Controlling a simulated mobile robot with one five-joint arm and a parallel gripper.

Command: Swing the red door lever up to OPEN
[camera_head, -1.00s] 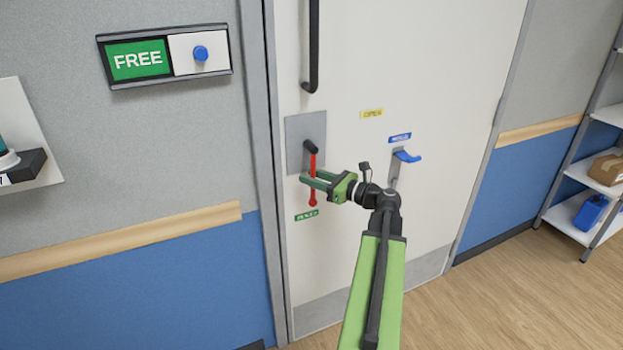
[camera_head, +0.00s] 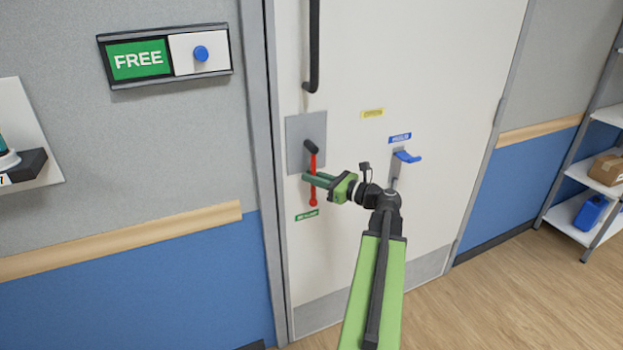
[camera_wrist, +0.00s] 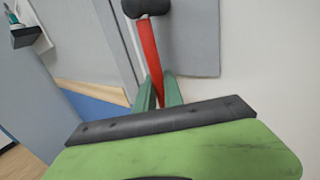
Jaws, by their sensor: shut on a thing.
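The red door lever (camera_head: 313,192) hangs straight down from a dark pivot on a grey plate (camera_head: 293,137) on the white door. Its lower end is near a small green label (camera_head: 307,215). A yellow label (camera_head: 372,113) sits higher up to the right; its text is too blurred to read now. My gripper (camera_head: 312,181) reaches in from the right and is shut on the lever about halfway down. In the wrist view the red lever (camera_wrist: 150,55) runs from its black pivot (camera_wrist: 145,7) down between my green fingers (camera_wrist: 159,92).
A blue hook-like handle (camera_head: 407,156) under a blue label is on the door to the right of my gripper. A dark vertical door handle (camera_head: 314,45) is above the lever. Shelves (camera_head: 590,210) stand at right.

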